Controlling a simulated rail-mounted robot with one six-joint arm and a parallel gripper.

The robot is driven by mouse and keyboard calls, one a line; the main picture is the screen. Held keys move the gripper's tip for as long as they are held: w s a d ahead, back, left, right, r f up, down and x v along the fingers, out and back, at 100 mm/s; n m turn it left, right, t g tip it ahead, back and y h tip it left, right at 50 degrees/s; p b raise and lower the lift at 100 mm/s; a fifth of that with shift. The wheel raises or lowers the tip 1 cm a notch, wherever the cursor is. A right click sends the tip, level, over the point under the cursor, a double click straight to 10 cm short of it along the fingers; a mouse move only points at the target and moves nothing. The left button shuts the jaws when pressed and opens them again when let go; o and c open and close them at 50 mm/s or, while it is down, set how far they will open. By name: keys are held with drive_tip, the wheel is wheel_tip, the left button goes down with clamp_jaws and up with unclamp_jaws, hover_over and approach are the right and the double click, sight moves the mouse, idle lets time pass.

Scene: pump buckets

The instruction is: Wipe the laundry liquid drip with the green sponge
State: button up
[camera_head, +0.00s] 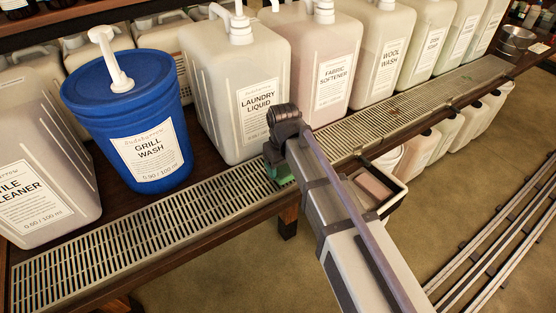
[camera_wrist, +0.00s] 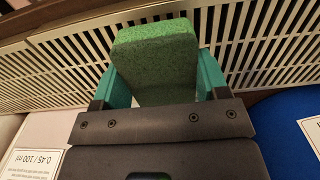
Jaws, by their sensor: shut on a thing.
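The green sponge (camera_wrist: 156,58) is held between the teal fingers of my gripper (camera_wrist: 160,85) in the wrist view, over the slotted drip grate (camera_wrist: 250,45). In the head view my gripper (camera_head: 280,172) is at the grate, just in front of the laundry liquid jug (camera_head: 228,105). The jug is cream-coloured, has a white pump and stands upright. My arm covers most of the sponge in the head view. I cannot tell whether the sponge touches the grate. No drip can be made out in either view; the sponge and gripper cover part of the grate.
The blue grill wash bucket (camera_head: 130,125) stands left of the laundry liquid, and the fabric softener jug (camera_head: 325,60) stands right of it. A small tray (camera_head: 402,187) with a pinkish block sits beside my arm. Floor rails (camera_head: 500,240) run at the right.

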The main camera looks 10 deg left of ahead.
drive_tip(key=shift+s+d, duration=0.5)
drive_tip(key=shift+d, duration=0.05)
drive_tip(key=shift+f, duration=0.15)
drive_tip(key=shift+w+a+f+b, duration=0.2)
drive_tip(key=shift+w+a+b, duration=0.15)
drive_tip(key=shift+w+a, duration=2.55)
drive_tip(key=shift+s, duration=0.15)
wheel_tip(320, 180, up, 6)
drive_tip(key=p, duration=0.6)
